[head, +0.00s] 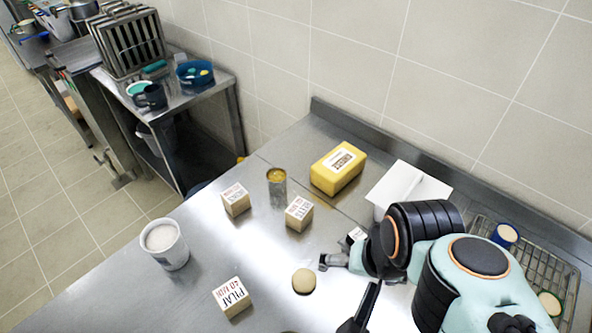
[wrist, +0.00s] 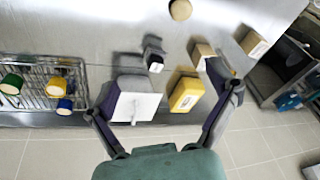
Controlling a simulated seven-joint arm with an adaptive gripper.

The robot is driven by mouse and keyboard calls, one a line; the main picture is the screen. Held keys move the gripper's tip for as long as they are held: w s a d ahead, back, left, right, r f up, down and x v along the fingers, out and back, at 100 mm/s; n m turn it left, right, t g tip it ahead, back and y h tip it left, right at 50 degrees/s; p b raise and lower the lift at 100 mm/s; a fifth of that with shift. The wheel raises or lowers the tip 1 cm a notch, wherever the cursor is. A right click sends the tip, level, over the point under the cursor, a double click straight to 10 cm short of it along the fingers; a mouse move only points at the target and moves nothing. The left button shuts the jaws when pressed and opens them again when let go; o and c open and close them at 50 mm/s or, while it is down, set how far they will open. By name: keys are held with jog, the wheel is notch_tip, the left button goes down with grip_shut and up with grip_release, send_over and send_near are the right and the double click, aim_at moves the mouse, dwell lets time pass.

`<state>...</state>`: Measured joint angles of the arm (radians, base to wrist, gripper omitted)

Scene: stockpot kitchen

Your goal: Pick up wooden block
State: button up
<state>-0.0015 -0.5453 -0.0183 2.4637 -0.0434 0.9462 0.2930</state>
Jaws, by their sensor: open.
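Three pale wooden blocks with printed labels stand on the steel counter in the head view: one at the back left (head: 235,200), one right of it (head: 299,213), and one at the front marked PILAF (head: 231,297). Two wooden blocks also show in the wrist view, one beside the right finger's tip (wrist: 201,52) and one farther right (wrist: 252,43). My gripper (head: 345,292) is over the counter, right of the blocks. In the wrist view my gripper (wrist: 165,80) has its fingers wide apart with nothing held between them.
A tan round bun (head: 303,281) lies near my gripper. A white cup (head: 164,243), a can (head: 277,187), a yellow package (head: 337,169) and a white-topped box (head: 405,187) stand around. A small dark block (wrist: 153,55) and a wire rack (wrist: 38,85) show too.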

jog(key=w+d+r+m+t+h, duration=0.1)
jog(key=w+r+m, duration=0.1)
jog(key=w, duration=0.5)
jog(key=w+d+r+m+t, duration=0.1)
jog(key=w+m+t, duration=0.15)
jog(key=w, duration=0.55)
jog(key=m+g+h, duration=0.1)
jog(key=g+h, duration=0.1)
send_over(301, 212)
jog(key=w+d, duration=0.1)
jog(key=w, duration=0.1)
notch_tip(301, 212, down, 16)
jog(key=r, duration=0.1)
jog(key=shift+n+g, duration=0.45)
jog(key=shift+g, duration=0.1)
jog(key=f, duration=0.3)
jog(key=s+a+f, duration=0.1)
jog(key=f, duration=0.1)
jog(key=s+a+f, duration=0.1)
jog(key=f, duration=0.2)
jog(key=shift+f, duration=0.35)
jog(key=x, duration=0.6)
jog(key=shift+w+f, duration=0.1)
jog(key=shift+f, duration=0.15)
jog(key=c, duration=1.3)
